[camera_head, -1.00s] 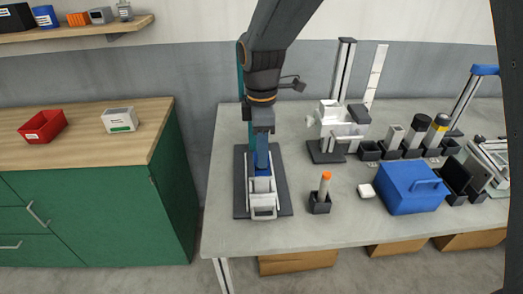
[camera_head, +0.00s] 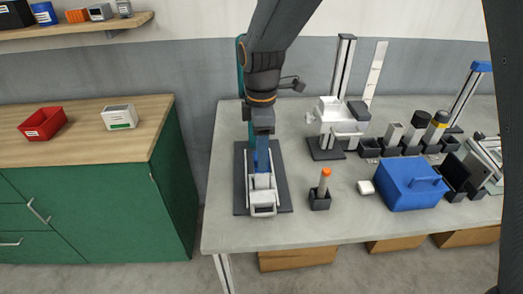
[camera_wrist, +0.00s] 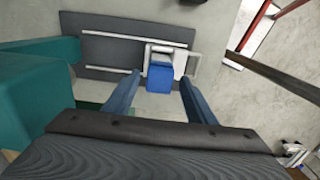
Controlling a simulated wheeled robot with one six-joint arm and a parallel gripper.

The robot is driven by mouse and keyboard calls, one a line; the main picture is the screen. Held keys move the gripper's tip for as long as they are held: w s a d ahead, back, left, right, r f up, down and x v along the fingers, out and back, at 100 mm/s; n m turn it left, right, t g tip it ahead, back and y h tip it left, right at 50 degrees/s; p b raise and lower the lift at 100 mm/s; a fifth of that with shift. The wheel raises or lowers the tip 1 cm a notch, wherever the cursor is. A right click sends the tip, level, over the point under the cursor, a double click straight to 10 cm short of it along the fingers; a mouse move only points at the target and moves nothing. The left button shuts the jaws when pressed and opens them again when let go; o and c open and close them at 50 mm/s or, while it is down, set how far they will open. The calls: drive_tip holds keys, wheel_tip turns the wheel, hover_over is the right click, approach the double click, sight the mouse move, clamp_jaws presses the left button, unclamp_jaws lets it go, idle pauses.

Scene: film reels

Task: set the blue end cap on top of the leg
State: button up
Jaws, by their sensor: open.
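A blue block (camera_wrist: 160,76), which looks like the end cap, shows between my fingers in the wrist view. It stands at a white frame-like part (camera_wrist: 181,62) on a dark plate (camera_wrist: 108,73). My gripper (camera_wrist: 160,84) is open, with one blue finger on each side of the block; I cannot tell whether they touch it. In the head view my gripper (camera_head: 262,160) points down over the white part (camera_head: 263,197) on the dark plate (camera_head: 240,200). The block's underside is hidden, and I cannot make out the leg there.
An orange-topped post (camera_head: 324,182) in a dark holder and a blue box (camera_head: 410,187) stand to the right on the table (camera_head: 340,225). A white machine (camera_head: 340,118) and several cylinders are behind. The front strip of table is clear.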

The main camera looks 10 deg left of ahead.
wheel_tip(320, 180, up, 12)
drive_tip(key=b, duration=0.4)
drive_tip(key=s+d+f+m, duration=0.3)
drive_tip(key=d+f+m, duration=0.2)
drive_tip(key=d+m, duration=0.2)
drive_tip(key=s+d+f+m+t, duration=0.1)
drive_tip(key=s+d+f+m, duration=0.2)
drive_tip(key=d, duration=0.9)
drive_tip(key=s+d+f+m, duration=0.3)
drive_tip(key=d+f+m, duration=0.5)
drive_tip(key=d+m, duration=0.1)
drive_tip(key=shift+s+d+m, duration=0.15)
drive_tip(key=shift+m, duration=0.75)
drive_tip(key=shift+c, duration=0.5)
